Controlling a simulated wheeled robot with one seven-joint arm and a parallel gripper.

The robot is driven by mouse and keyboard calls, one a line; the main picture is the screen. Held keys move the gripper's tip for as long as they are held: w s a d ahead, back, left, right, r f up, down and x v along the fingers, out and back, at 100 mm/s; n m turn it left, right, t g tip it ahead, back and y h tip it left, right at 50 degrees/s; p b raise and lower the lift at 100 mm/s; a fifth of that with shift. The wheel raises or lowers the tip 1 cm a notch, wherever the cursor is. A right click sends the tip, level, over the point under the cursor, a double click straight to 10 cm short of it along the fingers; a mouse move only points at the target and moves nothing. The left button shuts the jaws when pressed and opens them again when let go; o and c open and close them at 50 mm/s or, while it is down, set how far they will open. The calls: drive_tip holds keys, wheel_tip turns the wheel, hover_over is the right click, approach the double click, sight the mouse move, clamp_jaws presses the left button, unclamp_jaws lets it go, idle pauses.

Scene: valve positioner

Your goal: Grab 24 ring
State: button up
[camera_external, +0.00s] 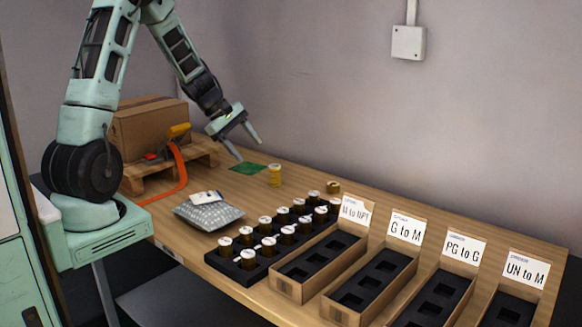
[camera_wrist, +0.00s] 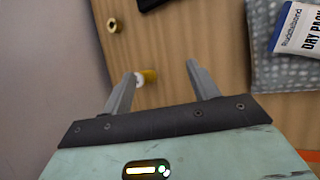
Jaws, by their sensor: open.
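My gripper (camera_external: 248,150) is open and empty above the table, near the wall. A yellow cylindrical piece (camera_external: 275,175) stands on the table just right of and below my fingers. In the wrist view, my open fingers (camera_wrist: 161,69) reach toward this yellow piece (camera_wrist: 150,76), which shows between them, nearer the left finger, with a white end. A short brass ring (camera_external: 333,187) sits farther right on the table; it also shows at the upper left of the wrist view (camera_wrist: 115,25). No number 24 is readable on any piece.
A black tray (camera_external: 232,268) holds several white-topped brass pieces. Labelled cardboard boxes (camera_external: 289,289) with black inserts stand to its right.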

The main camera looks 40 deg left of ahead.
sight(328, 184)
drive_tip(key=w+d+f+n+t+h+b, duration=0.1)
drive_tip(key=w+d+f+n, duration=0.2)
drive_tip(key=w+d, duration=0.1)
drive_tip(key=w+d+f+n+t+h+b, duration=0.1)
drive_tip(key=w+d+f+n+t+b, duration=0.1)
drive_tip(key=w, duration=0.5)
drive_tip(key=w+d+f+n+t+h+b, duration=0.2)
drive_tip(key=w+d+f+n, duration=0.2)
drive_tip(key=w+d+n, duration=0.1)
drive_tip(key=shift+w+d+f, duration=0.15)
drive_tip(key=shift+w+d, duration=0.15)
drive_tip(key=shift+d, duration=0.2)
drive_tip(key=shift+w+d+f, duration=0.15)
drive_tip(key=shift+w+d, duration=0.15)
drive_tip(key=shift+d, duration=0.2)
wheel_tip(328, 184, down, 3)
drive_tip(key=shift+r, duration=0.15)
drive_tip(key=shift+p+x, duration=0.4)
drive_tip(key=shift+x, duration=0.65)
drive_tip(key=shift+w+d+f, duration=0.25)
drive_tip(key=shift+f, duration=0.05)
drive_tip(key=c, duration=1.1)
